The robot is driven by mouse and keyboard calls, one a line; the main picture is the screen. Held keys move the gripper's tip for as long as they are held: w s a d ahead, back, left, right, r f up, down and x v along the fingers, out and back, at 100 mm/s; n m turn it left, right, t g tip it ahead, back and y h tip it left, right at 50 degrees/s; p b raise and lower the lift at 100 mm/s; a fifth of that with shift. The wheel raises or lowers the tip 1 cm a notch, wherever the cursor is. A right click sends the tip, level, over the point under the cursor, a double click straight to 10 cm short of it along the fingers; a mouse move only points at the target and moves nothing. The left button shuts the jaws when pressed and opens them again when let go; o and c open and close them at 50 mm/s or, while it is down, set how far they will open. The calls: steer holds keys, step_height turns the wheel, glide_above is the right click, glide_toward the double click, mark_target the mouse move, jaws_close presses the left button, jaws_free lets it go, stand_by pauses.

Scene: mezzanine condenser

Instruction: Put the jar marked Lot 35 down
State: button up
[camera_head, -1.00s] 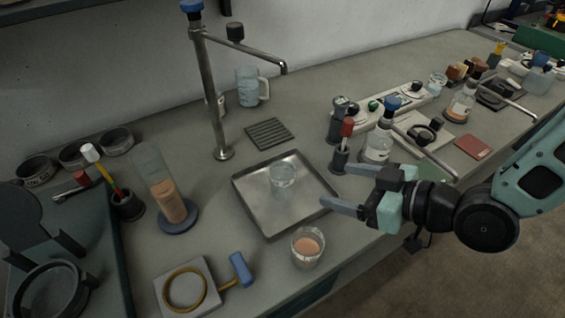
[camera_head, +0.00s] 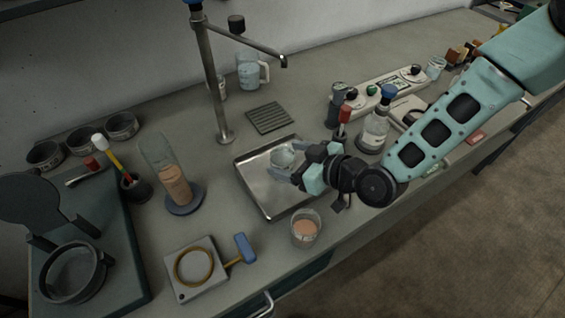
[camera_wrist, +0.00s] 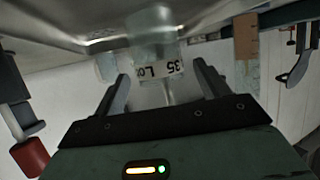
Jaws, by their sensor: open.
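The jar marked Lot 35 is a clear glass jar (camera_head: 283,156) standing in the square metal tray (camera_head: 262,195) on the bench. In the wrist view the jar (camera_wrist: 155,60) shows a white label with an upside-down "35" and part of "Lo"; the rest is cut off. My gripper (camera_head: 292,172) is at the right side of the tray, close to the jar. In the wrist view my open gripper (camera_wrist: 163,85) has one finger to each side of the jar, with gaps showing. I cannot tell how far the jar sits between the fingers.
A tap post (camera_head: 216,90) rises behind the tray. A glass with orange contents (camera_head: 305,228) stands in front of it, and a tall cylinder (camera_head: 173,185) stands to the left. A bottle with a blue cap (camera_head: 375,130) and a red-topped tool (camera_head: 344,115) are to the right, near my arm.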

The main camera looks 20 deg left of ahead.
mark_target(274, 154)
steer(key=shift+p+x, duration=0.85)
steer(key=shift+x, duration=1.35)
steer(key=c, duration=1.1)
steer(key=shift+c, duration=0.4)
steer(key=shift+r, duration=0.15)
